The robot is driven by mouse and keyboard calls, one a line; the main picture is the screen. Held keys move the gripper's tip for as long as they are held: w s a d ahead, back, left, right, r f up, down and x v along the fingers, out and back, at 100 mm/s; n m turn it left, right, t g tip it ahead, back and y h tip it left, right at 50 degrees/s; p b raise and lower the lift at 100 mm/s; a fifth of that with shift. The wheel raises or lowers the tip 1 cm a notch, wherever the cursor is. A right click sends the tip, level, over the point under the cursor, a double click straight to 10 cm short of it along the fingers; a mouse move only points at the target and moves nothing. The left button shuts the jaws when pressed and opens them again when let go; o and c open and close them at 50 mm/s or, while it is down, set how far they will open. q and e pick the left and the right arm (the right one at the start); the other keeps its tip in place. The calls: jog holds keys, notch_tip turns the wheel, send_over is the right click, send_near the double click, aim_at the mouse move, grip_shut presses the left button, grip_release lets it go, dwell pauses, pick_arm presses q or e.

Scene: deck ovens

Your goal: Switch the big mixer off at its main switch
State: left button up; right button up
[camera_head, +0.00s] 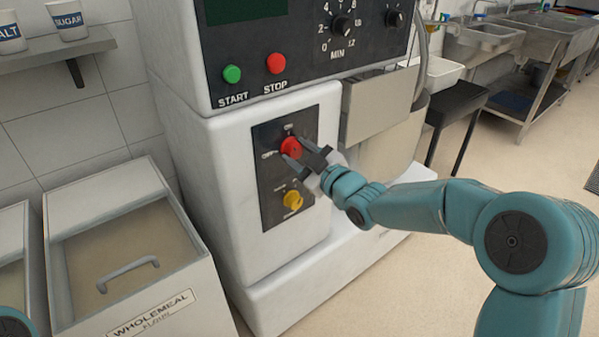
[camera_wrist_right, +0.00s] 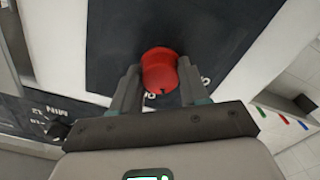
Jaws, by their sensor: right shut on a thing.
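The big mixer (camera_head: 228,150) is a tall white machine with a dark control panel on top. Its main switch is a red rotary knob (camera_head: 291,147) on a lower black plate (camera_head: 270,208), with small white lettering around it. My right gripper (camera_head: 294,150) reaches in from the right with a finger on each side of the knob. In the right wrist view the red knob (camera_wrist_right: 160,72) sits between the two fingertips, and the gripper is shut on it. The fingers hide part of the lettering. My left gripper is not in view.
A yellow knob (camera_head: 293,199) sits below the red one on the same plate. Green START (camera_head: 232,74) and red STOP (camera_head: 276,63) buttons are above. A wholemeal flour bin (camera_head: 180,318) stands at the left. A dark stool (camera_head: 460,100) and sinks are behind right.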

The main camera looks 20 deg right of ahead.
jog(key=n+b, duration=0.6)
jog(key=b, duration=0.2)
jog(key=shift+f+n, duration=0.1)
jog(key=shift+n, duration=0.2)
jog(key=shift+n+b, duration=1.15)
jog(key=shift+n, duration=0.05)
pick_arm(q)
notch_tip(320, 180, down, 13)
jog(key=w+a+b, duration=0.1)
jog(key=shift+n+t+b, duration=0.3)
jog(key=shift+b, duration=0.1)
pick_arm(e)
jog(key=shift+r+n, duration=0.3)
jog(key=shift+n, duration=1.1)
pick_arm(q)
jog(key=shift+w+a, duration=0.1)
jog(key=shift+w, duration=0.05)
pick_arm(e)
jog(key=o, duration=1)
jog(key=shift+w, duration=0.1)
jog(key=shift+o, duration=0.2)
pick_arm(q)
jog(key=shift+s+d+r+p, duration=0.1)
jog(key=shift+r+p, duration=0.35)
jog(key=shift+p, duration=0.05)
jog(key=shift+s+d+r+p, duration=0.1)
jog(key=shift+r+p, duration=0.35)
pick_arm(e)
jog(key=v, duration=1.6)
jog(key=shift+s, duration=0.25)
